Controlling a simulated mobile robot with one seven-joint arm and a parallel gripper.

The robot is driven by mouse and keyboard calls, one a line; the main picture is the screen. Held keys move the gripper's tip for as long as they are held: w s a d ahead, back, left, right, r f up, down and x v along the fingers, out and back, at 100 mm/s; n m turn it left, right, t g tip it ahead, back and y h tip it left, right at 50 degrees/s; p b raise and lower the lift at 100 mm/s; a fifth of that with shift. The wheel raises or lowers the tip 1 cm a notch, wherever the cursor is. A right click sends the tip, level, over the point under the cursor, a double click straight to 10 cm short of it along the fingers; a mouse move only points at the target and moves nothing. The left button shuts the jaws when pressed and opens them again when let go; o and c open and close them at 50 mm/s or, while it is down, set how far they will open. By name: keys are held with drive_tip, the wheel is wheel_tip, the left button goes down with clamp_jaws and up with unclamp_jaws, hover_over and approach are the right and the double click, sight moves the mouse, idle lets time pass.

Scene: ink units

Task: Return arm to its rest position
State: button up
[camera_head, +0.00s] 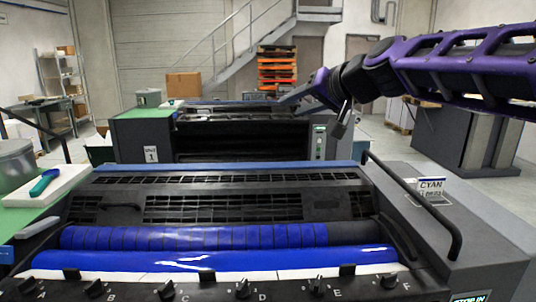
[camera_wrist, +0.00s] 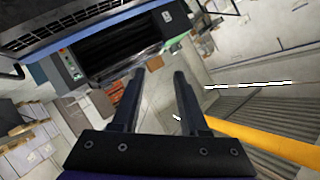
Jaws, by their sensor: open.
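My purple arm (camera_head: 455,70) reaches in from the right in the head view, raised above the machines. My gripper (camera_wrist: 157,75) shows in the wrist view with its two dark fingers spread apart and nothing between them. In the head view the gripper (camera_head: 312,115) hangs in the air in front of the far ink unit (camera_head: 140,130), well clear of the near unit.
The near ink unit (camera_head: 220,180) has blue rollers (camera_head: 190,237), lettered keys and a black handrail (camera_head: 420,205). A teal-handled tool (camera_head: 44,183) lies on a white block (camera_head: 22,196) at left. Stacked pallets (camera_head: 277,68) and stairs stand behind. A yellow rail (camera_wrist: 265,140) shows in the wrist view.

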drive_tip(key=s+d+f+g+h+p, duration=0.1)
drive_tip(key=s+d+f+g+h, duration=0.1)
drive_tip(key=s+f, duration=0.4)
drive_tip(key=s+d+f+g+h+p, duration=0.1)
drive_tip(key=s+f, duration=0.5)
drive_tip(key=s, duration=0.8)
drive_tip(key=s+d+f+n+g+h+p, duration=0.1)
drive_tip(key=s+d+f+h, duration=0.3)
drive_tip(key=s, duration=0.6)
wheel_tip(320, 180, down, 2)
drive_tip(key=shift+d+f+g+p, duration=0.1)
drive_tip(key=shift+d+g+p, duration=0.55)
drive_tip(key=shift+g, duration=0.25)
